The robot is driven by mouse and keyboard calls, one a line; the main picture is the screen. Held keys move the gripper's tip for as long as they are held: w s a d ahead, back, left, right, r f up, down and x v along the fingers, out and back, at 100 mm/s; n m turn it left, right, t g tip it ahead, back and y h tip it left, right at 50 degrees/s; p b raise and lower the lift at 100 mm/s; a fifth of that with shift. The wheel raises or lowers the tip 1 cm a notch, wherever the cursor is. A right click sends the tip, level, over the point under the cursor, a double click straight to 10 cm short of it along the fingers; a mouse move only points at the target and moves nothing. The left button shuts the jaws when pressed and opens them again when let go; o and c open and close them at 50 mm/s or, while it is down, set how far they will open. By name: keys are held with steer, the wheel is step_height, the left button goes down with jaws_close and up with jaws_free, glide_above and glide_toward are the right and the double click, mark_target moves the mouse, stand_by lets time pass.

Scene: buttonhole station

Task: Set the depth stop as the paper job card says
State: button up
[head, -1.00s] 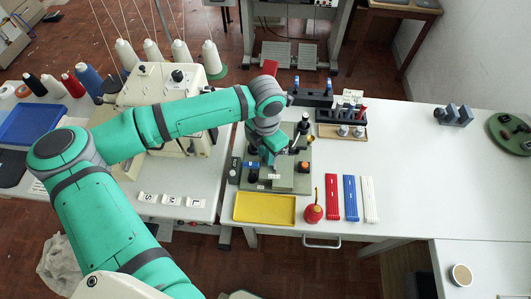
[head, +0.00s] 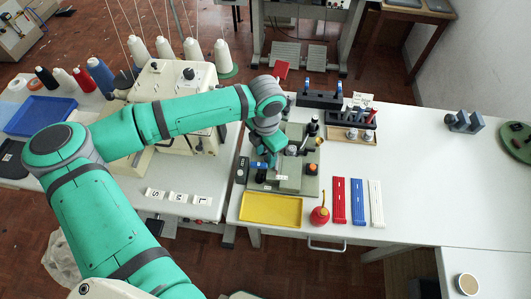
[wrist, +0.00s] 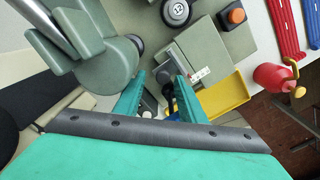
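The buttonhole station is a grey-green machine on a flat base plate (head: 300,186) on the white table. In the wrist view its rounded head (wrist: 105,68) fills the upper left. A dark round dial marked 12 (wrist: 177,11) and an orange button (wrist: 236,16) sit on it. A grey block with a small white scale plate (wrist: 200,74) lies just past my fingertips. My gripper (wrist: 163,84) is open, its teal fingers on either side of a dark knob or lever (wrist: 169,92); contact is unclear. A small white paper card (head: 361,100) stands behind a rack; its writing is unreadable.
A yellow tray (head: 272,208), a red oil can (head: 320,214) and red, blue and white strips (head: 357,202) lie along the front. The table's right middle is clear.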

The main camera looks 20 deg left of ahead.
mark_target(266, 158)
step_height(266, 158, up, 11)
stand_by(0.7)
steer(key=shift+f, duration=0.1)
